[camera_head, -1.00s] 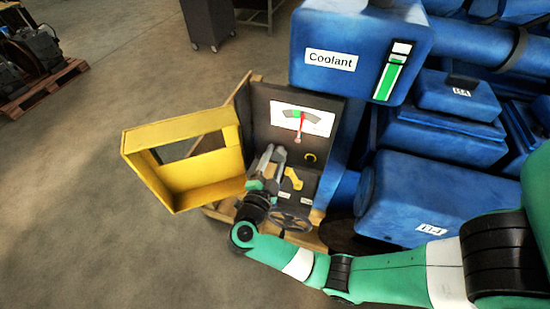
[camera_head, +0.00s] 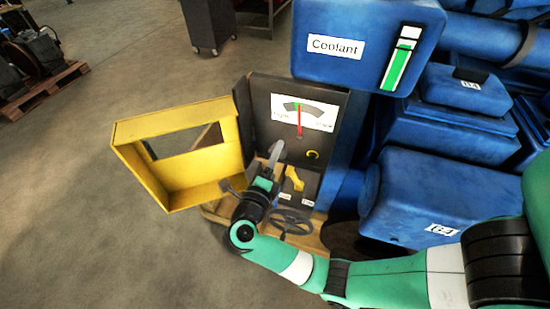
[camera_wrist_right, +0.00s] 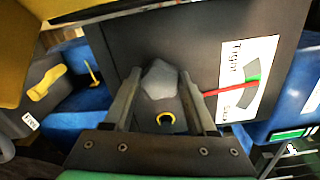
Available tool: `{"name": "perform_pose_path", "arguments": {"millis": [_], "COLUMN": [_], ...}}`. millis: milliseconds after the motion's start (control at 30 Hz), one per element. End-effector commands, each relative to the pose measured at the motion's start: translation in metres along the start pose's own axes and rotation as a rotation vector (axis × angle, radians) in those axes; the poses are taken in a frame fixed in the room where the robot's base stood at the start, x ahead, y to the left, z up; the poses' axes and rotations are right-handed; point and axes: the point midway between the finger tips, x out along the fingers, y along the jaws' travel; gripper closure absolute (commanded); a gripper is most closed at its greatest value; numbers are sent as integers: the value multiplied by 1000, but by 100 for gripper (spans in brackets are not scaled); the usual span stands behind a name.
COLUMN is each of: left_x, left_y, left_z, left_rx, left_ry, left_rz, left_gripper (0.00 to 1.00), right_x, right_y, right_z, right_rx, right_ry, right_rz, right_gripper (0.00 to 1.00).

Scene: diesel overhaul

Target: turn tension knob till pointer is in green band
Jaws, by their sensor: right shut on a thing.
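The tension gauge (camera_head: 312,112) is a white plate with a grey arc, a green band and a red pointer (camera_head: 299,122) on a dark upright panel. In the right wrist view, the gauge (camera_wrist_right: 250,80) reads "Tight" at the top; the pointer (camera_wrist_right: 222,89) ends at the lower edge of the green band (camera_wrist_right: 253,76). I cannot tell whether its tip is inside. The grey knob (camera_wrist_right: 160,80) sits between the fingers of my right gripper (camera_wrist_right: 158,95), which is shut on it. In the head view, my right gripper (camera_head: 271,163) mostly hides the knob. My left gripper is out of view.
An open yellow cover (camera_head: 180,130) stands left of the panel. A yellow lever (camera_head: 294,178) and a dark handwheel (camera_head: 290,222) are close by the gripper. The blue Coolant tank (camera_head: 340,70) and blue engine parts crowd the right.

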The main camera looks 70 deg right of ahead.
Motion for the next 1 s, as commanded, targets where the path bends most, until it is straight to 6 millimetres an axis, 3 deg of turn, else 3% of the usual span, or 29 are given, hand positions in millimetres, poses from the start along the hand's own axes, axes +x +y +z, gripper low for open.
{"name": "perform_pose_path", "arguments": {"millis": [400, 900, 933, 1000], "left_x": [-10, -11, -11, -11], "left_y": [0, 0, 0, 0], "left_z": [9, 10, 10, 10], "left_rx": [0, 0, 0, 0], "left_ry": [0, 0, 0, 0], "left_rz": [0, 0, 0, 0], "left_gripper": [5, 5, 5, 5], "right_x": [0, 0, 0, 0], "right_y": [0, -1, -1, -1], "right_z": [0, 0, 0, 0], "right_rx": [186, 206, 206, 206], "right_ry": [0, 0, 0, 0], "right_rz": [0, 0, 0, 0], "right_gripper": [99, 99, 41, 29]}}
